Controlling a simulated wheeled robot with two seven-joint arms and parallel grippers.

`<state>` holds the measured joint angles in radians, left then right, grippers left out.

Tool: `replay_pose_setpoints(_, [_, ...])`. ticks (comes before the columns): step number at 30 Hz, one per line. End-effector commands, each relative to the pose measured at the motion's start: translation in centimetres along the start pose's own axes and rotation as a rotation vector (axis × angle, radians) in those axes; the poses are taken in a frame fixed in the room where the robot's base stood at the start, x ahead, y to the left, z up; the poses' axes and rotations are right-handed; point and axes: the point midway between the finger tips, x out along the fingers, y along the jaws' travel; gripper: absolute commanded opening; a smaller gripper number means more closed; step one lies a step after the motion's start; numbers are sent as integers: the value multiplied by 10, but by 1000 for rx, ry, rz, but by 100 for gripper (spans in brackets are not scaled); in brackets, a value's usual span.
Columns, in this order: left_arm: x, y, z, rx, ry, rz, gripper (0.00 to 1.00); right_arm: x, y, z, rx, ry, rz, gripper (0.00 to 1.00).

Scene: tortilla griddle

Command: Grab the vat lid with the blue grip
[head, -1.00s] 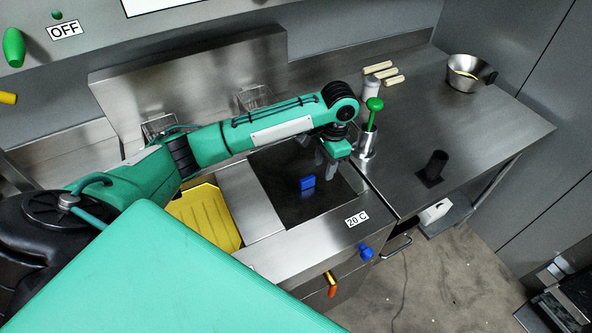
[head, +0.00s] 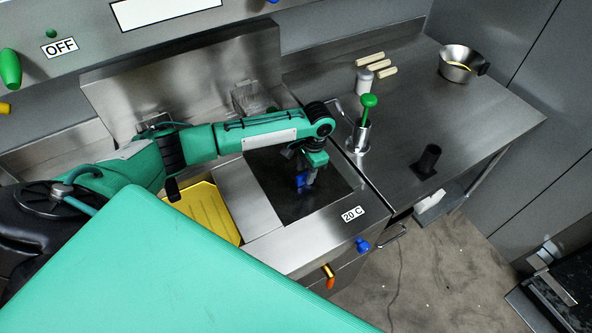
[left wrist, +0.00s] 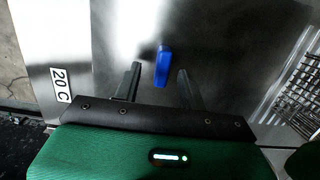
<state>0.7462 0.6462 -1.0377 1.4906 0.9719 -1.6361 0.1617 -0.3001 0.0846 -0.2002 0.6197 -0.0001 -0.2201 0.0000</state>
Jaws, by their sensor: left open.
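The vat lid (head: 287,207) is a dark square plate set in the steel counter in the head view. Its small upright blue grip (head: 300,181) is partly covered by my left gripper (head: 306,184), which points down at it. In the left wrist view the blue grip (left wrist: 162,66) stands on the shiny surface, a little beyond and between the fingertips of my open left gripper (left wrist: 158,80). A gap shows on both sides of the grip. Whether a finger touches it cannot be told from the head view. My right gripper is not in view.
A steel cylinder with a green-handled tool (head: 368,112) stands right of the lid. A white container (head: 364,82), black cylinder (head: 428,160) and metal bowl (head: 457,65) stand on the right counter. A yellow tray (head: 205,212) lies left. A wire basket (left wrist: 290,85) shows in the wrist view.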

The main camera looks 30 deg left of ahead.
Motion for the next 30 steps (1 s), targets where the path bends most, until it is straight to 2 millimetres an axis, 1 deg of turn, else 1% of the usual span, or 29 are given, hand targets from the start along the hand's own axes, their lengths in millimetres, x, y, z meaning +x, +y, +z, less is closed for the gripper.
replay_pose_setpoints(1, [3, -2, 1, -1, -4, 1, 42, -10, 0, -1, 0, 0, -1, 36])
replay_pose_setpoints(3, [14, -3, 1, -1, -3, 1, 42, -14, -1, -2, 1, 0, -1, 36])
replay_pose_setpoints(7, [29, -3, 1, 0, -2, 0, 42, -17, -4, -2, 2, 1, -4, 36])
replay_pose_setpoints(10, [33, -3, 0, 0, -1, -1, 42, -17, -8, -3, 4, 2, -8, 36])
replay_pose_setpoints(15, [34, -3, 0, 1, 0, -1, 42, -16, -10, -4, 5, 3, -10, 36])
replay_pose_setpoints(17, [33, -3, 0, 1, 0, -1, 30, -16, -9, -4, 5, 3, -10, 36])
replay_pose_setpoints(21, [33, -3, 0, 0, 0, -1, 3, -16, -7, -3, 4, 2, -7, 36])
replay_pose_setpoints(22, [33, -3, 0, 0, 0, -1, 0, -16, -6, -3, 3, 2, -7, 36])
replay_pose_setpoints(30, [32, -3, 0, 0, 1, -1, 0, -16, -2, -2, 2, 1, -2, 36])
